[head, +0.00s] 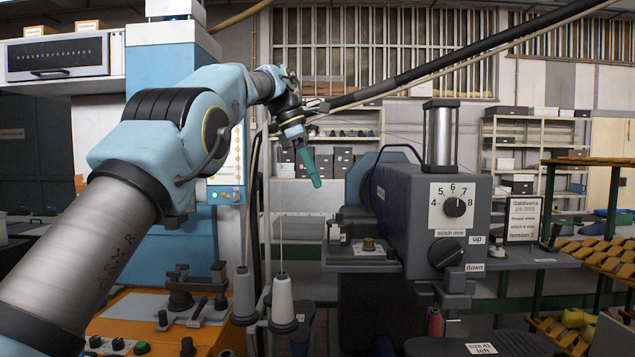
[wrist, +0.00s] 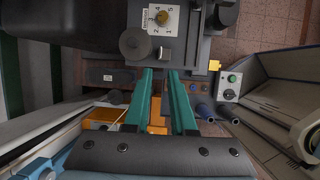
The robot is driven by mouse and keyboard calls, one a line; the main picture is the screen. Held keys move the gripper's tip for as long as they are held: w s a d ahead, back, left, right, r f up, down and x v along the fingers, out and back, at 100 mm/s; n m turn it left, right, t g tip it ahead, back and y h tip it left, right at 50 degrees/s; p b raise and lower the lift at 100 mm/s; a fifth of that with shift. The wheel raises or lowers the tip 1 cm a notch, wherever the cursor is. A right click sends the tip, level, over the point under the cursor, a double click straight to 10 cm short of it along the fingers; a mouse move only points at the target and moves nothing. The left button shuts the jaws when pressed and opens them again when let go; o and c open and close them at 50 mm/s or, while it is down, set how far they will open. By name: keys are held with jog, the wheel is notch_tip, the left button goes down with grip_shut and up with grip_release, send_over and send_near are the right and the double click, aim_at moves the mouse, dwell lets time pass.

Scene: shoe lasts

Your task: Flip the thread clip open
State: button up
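My gripper (head: 314,180) hangs in the air left of the grey stitching machine (head: 430,215), green fingers pointing down. In the wrist view its two fingers (wrist: 160,73) stand apart with nothing between them. Beyond the fingertips are the machine's brass knob (wrist: 162,17) on a white numbered dial plate and a round grey part (wrist: 133,43). A brass knob also shows on the machine's left shelf (head: 369,245). A small yellow part (wrist: 214,65) sits right of the fingertips in the wrist view. I cannot tell for sure which small part is the thread clip.
Thread cones (head: 283,300) stand below my gripper, with a thread rising from them. The stitch dial (head: 453,207) and the up/down knob (head: 445,253) face forward. A job card (head: 523,219) stands at right. A dark pole crosses above the machine.

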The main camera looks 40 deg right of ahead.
aim_at(335, 232)
jog(key=shift+o, duration=0.7)
jog(key=shift+s+d+f+m, duration=0.15)
jog(key=shift+s+d+m, duration=0.05)
jog(key=shift+s+m, duration=0.2)
jog(key=shift+o, duration=0.9)
jog(key=s+m+t, duration=0.1)
jog(key=m, duration=0.2)
jog(key=s+d+m+t+b, duration=0.1)
jog(key=s+m, duration=0.1)
jog(key=m, duration=0.1)
jog(key=s+m+t+y, duration=0.1)
jog(key=m, duration=0.1)
jog(key=shift+s+d+f+m+b, duration=0.15)
jog(key=shift+d+f+m+b, duration=0.1)
jog(key=shift+f+m+b, duration=0.15)
jog(key=f+m+t, duration=0.1)
jog(key=f+m, duration=0.1)
jog(key=w+d+f+m+t+p, duration=0.1)
jog(key=f+m, duration=0.2)
jog(key=f+m+p, duration=0.1)
jog(key=f+m, duration=0.2)
jog(key=shift+w+d+f+t, duration=0.25)
jog(key=shift+w+d+t, duration=0.05)
jog(key=shift+t, duration=0.1)
jog(key=shift+c, duration=0.4)
grip_shut()
